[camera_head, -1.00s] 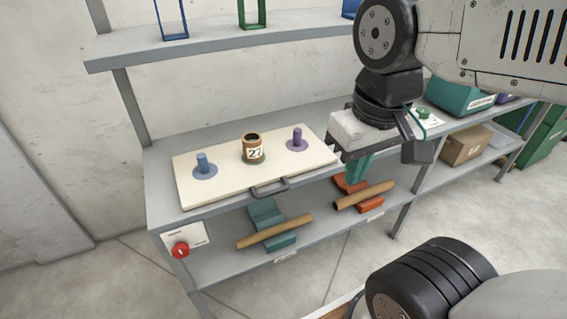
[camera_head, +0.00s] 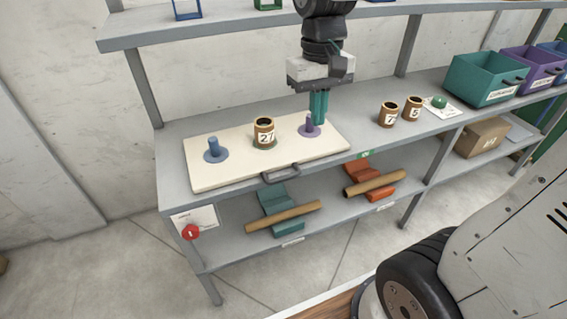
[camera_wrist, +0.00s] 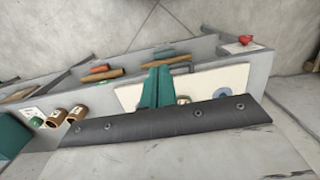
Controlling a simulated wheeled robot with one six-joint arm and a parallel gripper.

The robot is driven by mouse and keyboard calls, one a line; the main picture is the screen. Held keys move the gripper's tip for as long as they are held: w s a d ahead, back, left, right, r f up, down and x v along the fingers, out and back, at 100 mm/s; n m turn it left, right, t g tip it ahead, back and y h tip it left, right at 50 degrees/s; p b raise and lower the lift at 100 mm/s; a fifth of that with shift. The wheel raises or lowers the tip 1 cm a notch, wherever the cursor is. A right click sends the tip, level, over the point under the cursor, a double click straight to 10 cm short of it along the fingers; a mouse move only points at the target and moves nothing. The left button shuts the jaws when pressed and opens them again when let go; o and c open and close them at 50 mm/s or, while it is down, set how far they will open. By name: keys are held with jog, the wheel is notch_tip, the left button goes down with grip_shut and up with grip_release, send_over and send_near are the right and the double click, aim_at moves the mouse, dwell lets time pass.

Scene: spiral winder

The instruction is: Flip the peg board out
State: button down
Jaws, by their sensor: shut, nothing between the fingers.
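The cream peg board (camera_head: 232,174) lies flat on the bench top, with a grey handle (camera_head: 281,174) on its front edge. It carries a blue peg (camera_head: 213,147) at left, a brown spool marked 27 (camera_head: 264,133) in the middle and a purple peg (camera_head: 309,127) at right. My gripper (camera_head: 319,120) points down over the board's right end, its teal fingers shut and empty, close to the purple peg; I cannot tell if they touch it. In the wrist view the teal fingers (camera_wrist: 156,88) overlap the board (camera_wrist: 215,82) and hide part of it.
Two brown spools (camera_head: 389,113) (camera_head: 412,108) stand right of the board, near a green button (camera_head: 439,102). A teal bin (camera_head: 486,79) and a purple bin (camera_head: 526,68) sit farther right. Tubes on teal and orange cradles (camera_head: 362,179) lie below. A red knob (camera_head: 190,232) is at front left.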

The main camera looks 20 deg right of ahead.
jog(key=w+a+f+g, duration=0.2)
jog(key=w+f, duration=1.2)
jog(key=w, duration=0.1)
jog(key=shift+w+f, duration=0.3)
jog(key=shift+f, duration=0.1)
jog(key=x, duration=1)
jog(key=shift+s, duration=0.25)
